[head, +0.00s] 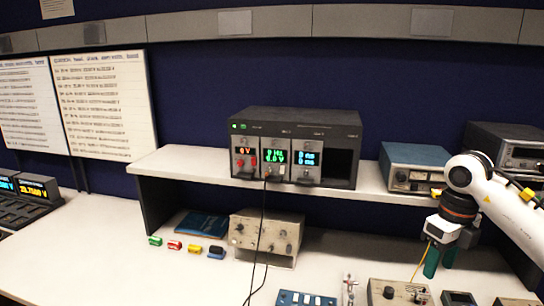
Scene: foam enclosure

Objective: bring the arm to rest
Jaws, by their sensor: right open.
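My right arm comes in from the right edge, white with a dark ringed wrist. Its gripper (440,262) points down in front of the shelf's right part, with two green fingers apart and nothing visible between them. It is above the bench's front right, close to a beige box with knobs (398,293). Whether the fingers touch anything below is hard to tell. My left arm and gripper are not in view.
A white shelf (165,166) carries a black instrument rack (300,118) and a blue instrument (413,165). Under it sit a beige knobbed unit (265,238) and several small coloured blocks (174,245). A black cable (262,225) hangs down. The bench's left part is mostly clear.

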